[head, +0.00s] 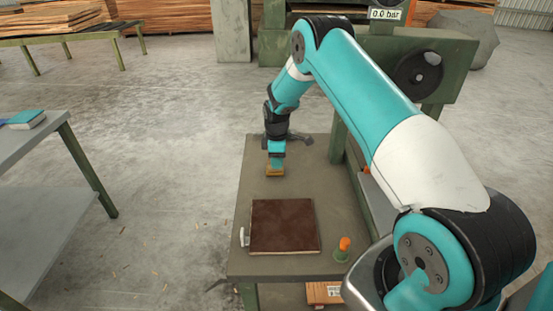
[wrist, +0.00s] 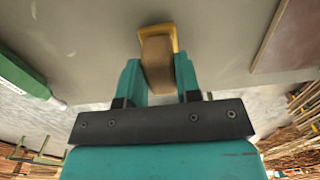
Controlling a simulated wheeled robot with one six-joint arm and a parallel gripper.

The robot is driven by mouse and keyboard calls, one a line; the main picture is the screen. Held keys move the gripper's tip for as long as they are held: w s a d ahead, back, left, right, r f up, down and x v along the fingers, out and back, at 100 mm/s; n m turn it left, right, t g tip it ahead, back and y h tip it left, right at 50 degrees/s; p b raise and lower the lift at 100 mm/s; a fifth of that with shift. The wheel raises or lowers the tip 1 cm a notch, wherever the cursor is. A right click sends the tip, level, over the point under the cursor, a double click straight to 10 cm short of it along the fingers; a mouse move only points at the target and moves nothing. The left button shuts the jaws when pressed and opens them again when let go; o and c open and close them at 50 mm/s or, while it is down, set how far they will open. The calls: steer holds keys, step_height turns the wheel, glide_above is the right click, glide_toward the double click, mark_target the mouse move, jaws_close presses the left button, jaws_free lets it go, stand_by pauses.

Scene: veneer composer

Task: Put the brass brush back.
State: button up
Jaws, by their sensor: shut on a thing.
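The brass brush (wrist: 158,62) shows in the wrist view as a brown block between the two teal fingers. My gripper (wrist: 160,75) is shut on it. A yellow part (wrist: 158,30) shows at the block's far end; I cannot tell if it belongs to the brush or is a separate holder. In the head view my gripper (head: 276,157) points down over the far part of the worktable (head: 258,190). The brown and yellow block (head: 274,170) shows below it, at or just above the surface; contact is not clear.
A dark brown square panel (head: 284,225) lies nearer on the worktable, with a small white item (head: 243,238) at its left. An orange-topped green item (head: 343,247) stands at the near right corner. A green machine (head: 440,60) borders the right. Bare tabletop separates brush and panel.

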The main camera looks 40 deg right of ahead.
steer(key=shift+f, duration=0.15)
steer(key=shift+f, duration=0.1)
steer(key=o, duration=1)
step_height(320, 180, up, 12)
steer(key=b, duration=0.2)
steer(key=s+a+r+m, duration=0.1)
steer(key=s+a+r, duration=0.4)
steer(key=a+r, duration=0.45)
steer(key=s+a+r+m+y, duration=0.1)
steer(key=s+a+r, duration=0.2)
steer(key=s+a, duration=0.4)
steer(key=s+a+r+m+y, duration=0.1)
steer(key=s+a+r+y, duration=0.1)
steer(key=s+a+r, duration=0.5)
steer(key=shift+m+y, duration=0.6)
steer(key=s+a+f, duration=0.1)
steer(key=s, duration=0.4)
steer(key=s+a, duration=0.1)
steer(key=s, duration=0.5)
steer(key=s+a+f, duration=0.1)
steer(key=s, duration=0.4)
steer(key=shift+s+a+f, duration=0.25)
steer(key=shift+s+f, duration=0.05)
steer(key=shift+s, duration=0.05)
